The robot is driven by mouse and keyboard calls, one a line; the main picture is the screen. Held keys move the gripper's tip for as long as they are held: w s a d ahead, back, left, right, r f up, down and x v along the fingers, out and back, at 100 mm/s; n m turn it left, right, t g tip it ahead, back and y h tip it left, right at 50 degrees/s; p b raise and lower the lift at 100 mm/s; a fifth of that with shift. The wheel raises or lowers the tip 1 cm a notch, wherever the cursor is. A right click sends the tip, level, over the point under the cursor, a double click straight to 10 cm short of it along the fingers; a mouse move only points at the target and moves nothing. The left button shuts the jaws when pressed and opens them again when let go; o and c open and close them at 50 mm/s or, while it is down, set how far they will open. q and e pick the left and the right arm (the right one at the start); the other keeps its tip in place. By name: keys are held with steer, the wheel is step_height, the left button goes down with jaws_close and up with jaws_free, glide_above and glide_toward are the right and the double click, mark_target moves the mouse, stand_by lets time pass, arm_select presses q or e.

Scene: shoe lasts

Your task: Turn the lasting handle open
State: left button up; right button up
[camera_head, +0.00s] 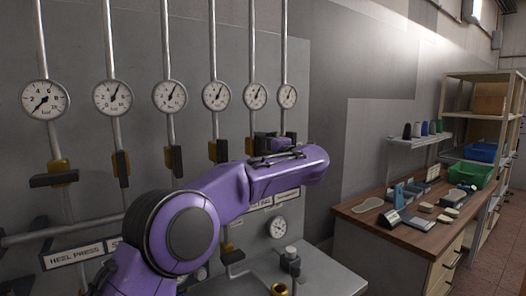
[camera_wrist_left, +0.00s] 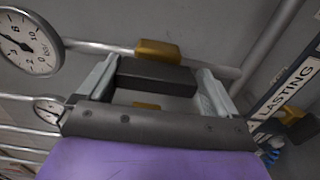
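The lasting handle appears to be the dark bar (camera_wrist_left: 155,77) in the left wrist view, in front of a yellow valve body (camera_wrist_left: 158,50) on a pipe. The sign reading LASTING (camera_wrist_left: 290,92) is to its right. My left gripper (camera_wrist_left: 157,82) has its two grey fingers wide apart, one near each end of the bar. I cannot tell whether they touch it. In the head view my purple left arm reaches across to the valves on the right of the panel and hides the fingers. My right gripper is not in view.
Several gauges on pipes line the panel, such as the leftmost gauge (camera_head: 45,100). Other valve handles hang nearby, such as a dark handle (camera_head: 54,180) at left. A wooden workbench (camera_head: 385,238) with tools and a shelf rack (camera_head: 480,115) stand at right.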

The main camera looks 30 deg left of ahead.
arm_select(q)
steer(key=shift+o, duration=0.2)
steer(key=shift+s+r, duration=0.1)
steer(key=shift+s, duration=0.2)
steer(key=b+v, duration=0.3)
steer(key=v, duration=0.7)
steer(key=shift+d+b, duration=0.2)
steer(key=shift+b, duration=0.15)
